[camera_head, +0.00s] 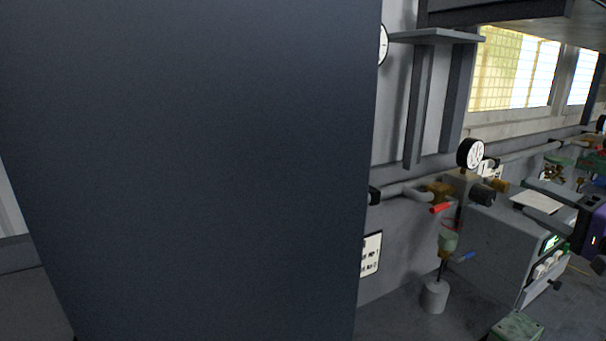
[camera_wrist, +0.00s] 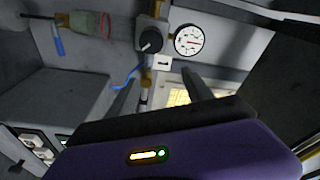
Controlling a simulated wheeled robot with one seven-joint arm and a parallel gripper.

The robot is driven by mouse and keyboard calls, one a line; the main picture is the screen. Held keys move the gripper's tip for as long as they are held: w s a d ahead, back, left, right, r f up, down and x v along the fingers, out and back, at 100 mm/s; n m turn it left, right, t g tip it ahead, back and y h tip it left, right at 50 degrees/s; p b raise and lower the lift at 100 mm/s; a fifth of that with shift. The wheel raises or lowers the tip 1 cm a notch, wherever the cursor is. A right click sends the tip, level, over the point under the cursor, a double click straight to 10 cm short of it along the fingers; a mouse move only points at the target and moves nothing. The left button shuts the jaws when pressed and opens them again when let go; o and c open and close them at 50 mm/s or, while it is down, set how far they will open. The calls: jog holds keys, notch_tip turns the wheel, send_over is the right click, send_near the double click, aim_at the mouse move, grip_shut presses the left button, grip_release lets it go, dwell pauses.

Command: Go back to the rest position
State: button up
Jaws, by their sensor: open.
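My gripper (camera_head: 526,198) is at the right edge of the head view, with its purple body partly cut off by the frame. Its two dark fingers are apart and point left, in front of a grey box-shaped unit. In the wrist view my gripper (camera_wrist: 159,77) shows two spread fingers with nothing seen held between them. Beyond them are a round white gauge (camera_wrist: 190,40) and a valve block with a black knob (camera_wrist: 151,41). Any contact with these cannot be told.
A large dark panel (camera_head: 200,160) fills the left and middle of the head view and hides what is behind it. A pipe with a red-handled valve (camera_head: 440,208), a gauge (camera_head: 470,153) and the grey unit (camera_head: 500,243) stand right of it. A shelf (camera_head: 436,37) juts out above.

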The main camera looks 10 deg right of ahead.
jog(key=s+d+f+m+h, duration=0.2)
jog(key=s+d+f+h, duration=0.1)
jog(key=f+h, duration=0.4)
jog(key=s+a+f+n+h, duration=0.2)
jog(key=s+a+f+h, duration=0.2)
jog(key=s+a+f, duration=0.55)
jog(key=s+a+f+n+g+y, duration=0.1)
jog(key=s+a+f+n+y, duration=0.1)
jog(key=s+a, duration=0.7)
jog(key=s+a+f+n+g+y, duration=0.1)
jog(key=s+a+f+n+y, duration=0.2)
jog(key=s+a, duration=0.6)
jog(key=s+a+f+n+g+y, duration=0.1)
jog(key=s+a+f+n+y, duration=0.1)
jog(key=s+a+f+n, duration=0.3)
jog(key=s+a+n, duration=0.1)
jog(key=s+a, duration=0.3)
jog(key=s, duration=0.4)
jog(key=shift+s+a+f, duration=0.15)
jog(key=shift+f, duration=0.1)
dwell(0.6)
